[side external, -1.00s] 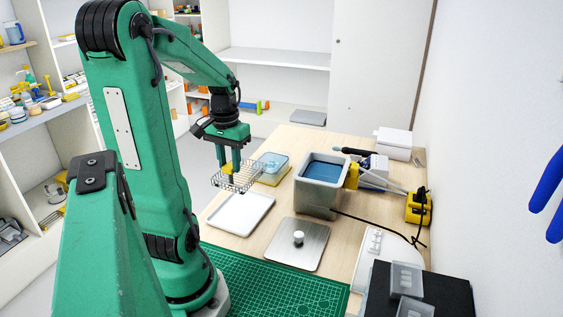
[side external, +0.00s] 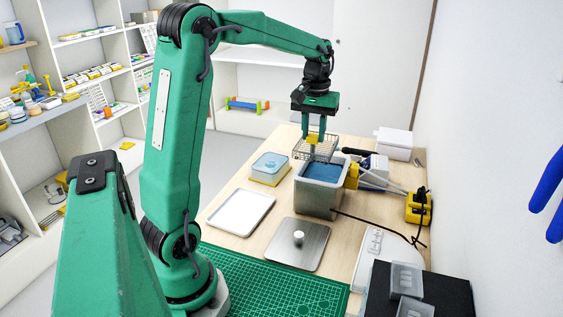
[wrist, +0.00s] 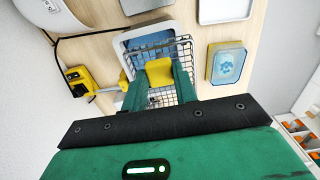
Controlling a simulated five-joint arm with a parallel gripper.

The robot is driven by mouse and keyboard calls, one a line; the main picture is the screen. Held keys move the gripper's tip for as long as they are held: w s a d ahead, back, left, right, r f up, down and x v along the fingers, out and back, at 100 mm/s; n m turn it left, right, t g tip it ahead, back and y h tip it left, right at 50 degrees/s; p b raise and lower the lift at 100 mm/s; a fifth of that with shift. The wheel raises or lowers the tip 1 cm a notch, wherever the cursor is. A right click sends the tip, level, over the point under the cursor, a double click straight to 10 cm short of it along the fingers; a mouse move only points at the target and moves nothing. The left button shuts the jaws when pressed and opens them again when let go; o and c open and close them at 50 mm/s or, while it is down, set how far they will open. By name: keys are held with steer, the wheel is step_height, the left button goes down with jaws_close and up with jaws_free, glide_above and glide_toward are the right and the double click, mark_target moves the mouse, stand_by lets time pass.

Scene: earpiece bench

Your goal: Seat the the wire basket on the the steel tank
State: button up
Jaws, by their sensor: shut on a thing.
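The wire basket (side external: 303,149) is a small mesh basket with a yellow grip piece, held in the air. My gripper (side external: 315,139) is shut on it by the yellow piece; the wrist view shows the yellow piece (wrist: 159,72) between the fingers. The steel tank (side external: 317,198) is a grey open box with blue liquid inside, on the bench. The basket is above the tank's far part in the side view. In the wrist view the basket mesh (wrist: 184,52) overlaps the tank (wrist: 125,42) but is offset to one side. The exact height gap cannot be told.
A white tray (side external: 240,212) and a steel lid with a white knob (side external: 298,246) lie in front. A yellow block with cables (side external: 418,207) is at right. A green mat (side external: 270,285) covers the near bench.

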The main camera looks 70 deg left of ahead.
mark_target(329, 184)
steer(key=shift+w+d+r, duration=0.25)
steer(key=shift+w+d, duration=0.4)
steer(key=shift+w, duration=0.3)
steer(key=shift+f, duration=0.2)
steer(key=shift+f, duration=6.1)
steer(key=o, duration=1)
steer(key=shift+o, duration=0.2)
steer(key=shift+r, duration=0.1)
